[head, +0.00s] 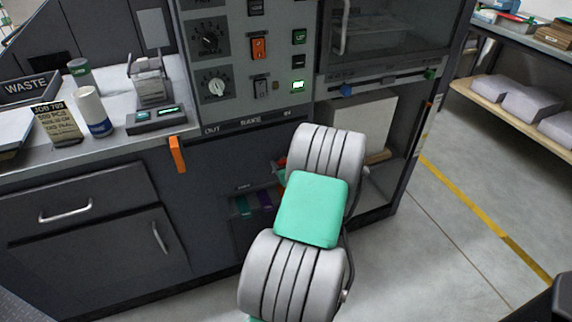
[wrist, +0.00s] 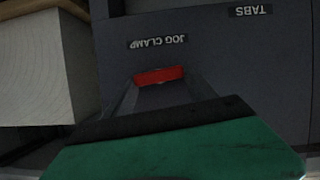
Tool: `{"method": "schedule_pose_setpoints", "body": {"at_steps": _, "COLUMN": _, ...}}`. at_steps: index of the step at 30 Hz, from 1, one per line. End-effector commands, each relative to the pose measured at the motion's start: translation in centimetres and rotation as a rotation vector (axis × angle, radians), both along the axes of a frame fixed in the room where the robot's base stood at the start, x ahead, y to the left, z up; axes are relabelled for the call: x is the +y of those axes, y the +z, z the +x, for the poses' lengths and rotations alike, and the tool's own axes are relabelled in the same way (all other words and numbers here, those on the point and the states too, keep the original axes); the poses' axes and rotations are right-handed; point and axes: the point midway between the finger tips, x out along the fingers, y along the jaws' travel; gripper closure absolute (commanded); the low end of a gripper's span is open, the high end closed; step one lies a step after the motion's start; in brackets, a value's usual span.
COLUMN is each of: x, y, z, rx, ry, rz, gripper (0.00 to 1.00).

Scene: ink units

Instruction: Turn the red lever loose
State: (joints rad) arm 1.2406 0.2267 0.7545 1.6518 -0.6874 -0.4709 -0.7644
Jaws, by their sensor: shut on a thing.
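The red lever (wrist: 158,75) shows in the wrist view as a short red bar in front of a dark panel, below an upside-down "JOG CLAMP" label. My gripper (wrist: 159,85) is shut on the red lever, with its dark fingers at the lever's two ends. The lever's mount is hidden by the gripper. In the head view my grey and green arm covers most of that spot; only a small bit of red shows beside its left edge, and the gripper's fingers are hidden there.
An orange handle (head: 177,154) sticks out below the counter at left. A grey control panel (head: 240,65) with knobs and switches stands above. An open bay with a pale block (wrist: 35,70) lies beside the lever. Clear floor (head: 445,250) lies at right.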

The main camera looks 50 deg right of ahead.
Motion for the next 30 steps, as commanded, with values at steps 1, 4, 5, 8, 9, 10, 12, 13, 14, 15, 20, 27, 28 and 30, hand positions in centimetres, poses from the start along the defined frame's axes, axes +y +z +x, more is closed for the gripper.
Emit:
{"method": "schedule_pose_setpoints", "body": {"at_steps": 1, "x": 0.1, "y": -0.4, "z": 0.1, "rx": 0.014, "ry": 0.002, "rz": -0.026, "gripper": 0.75}}
{"method": "schedule_pose_setpoints", "body": {"at_steps": 4, "x": 0.3, "y": -0.5, "z": 0.2, "rx": 0.051, "ry": 0.004, "rz": -0.091, "gripper": 0.75}}
{"method": "schedule_pose_setpoints", "body": {"at_steps": 5, "x": 0.3, "y": -0.6, "z": 0.2, "rx": 0.065, "ry": 0.002, "rz": -0.113, "gripper": 0.75}}
{"method": "schedule_pose_setpoints", "body": {"at_steps": 8, "x": 0.4, "y": -0.7, "z": 0.3, "rx": 0.110, "ry": 0.003, "rz": -0.190, "gripper": 0.75}}
{"method": "schedule_pose_setpoints", "body": {"at_steps": 9, "x": 0.4, "y": -0.7, "z": 0.3, "rx": 0.129, "ry": 0.004, "rz": -0.224, "gripper": 0.75}}
{"method": "schedule_pose_setpoints", "body": {"at_steps": 10, "x": 0.5, "y": -0.8, "z": 0.4, "rx": 0.143, "ry": 0.004, "rz": -0.248, "gripper": 0.75}}
{"method": "schedule_pose_setpoints", "body": {"at_steps": 12, "x": 0.6, "y": -0.9, "z": 0.4, "rx": 0.178, "ry": 0.004, "rz": -0.304, "gripper": 0.75}}
{"method": "schedule_pose_setpoints", "body": {"at_steps": 13, "x": 0.6, "y": -0.9, "z": 0.4, "rx": 0.192, "ry": 0.004, "rz": -0.330, "gripper": 0.75}}
{"method": "schedule_pose_setpoints", "body": {"at_steps": 14, "x": 0.6, "y": -0.9, "z": 0.4, "rx": 0.206, "ry": 0.003, "rz": -0.355, "gripper": 0.75}}
{"method": "schedule_pose_setpoints", "body": {"at_steps": 15, "x": 0.7, "y": -1.0, "z": 0.5, "rx": 0.227, "ry": 0.004, "rz": -0.387, "gripper": 0.75}}
{"method": "schedule_pose_setpoints", "body": {"at_steps": 20, "x": 0.8, "y": -1.2, "z": 0.5, "rx": 0.304, "ry": 0.003, "rz": -0.519, "gripper": 0.75}}
{"method": "schedule_pose_setpoints", "body": {"at_steps": 27, "x": 1.0, "y": -1.5, "z": 0.6, "rx": 0.421, "ry": 0.003, "rz": -0.713, "gripper": 0.75}}
{"method": "schedule_pose_setpoints", "body": {"at_steps": 28, "x": 1.1, "y": -1.5, "z": 0.7, "rx": 0.434, "ry": 0.004, "rz": -0.738, "gripper": 0.75}}
{"method": "schedule_pose_setpoints", "body": {"at_steps": 30, "x": 1.0, "y": -1.6, "z": 0.7, "rx": 0.468, "ry": 0.002, "rz": -0.795, "gripper": 0.75}}
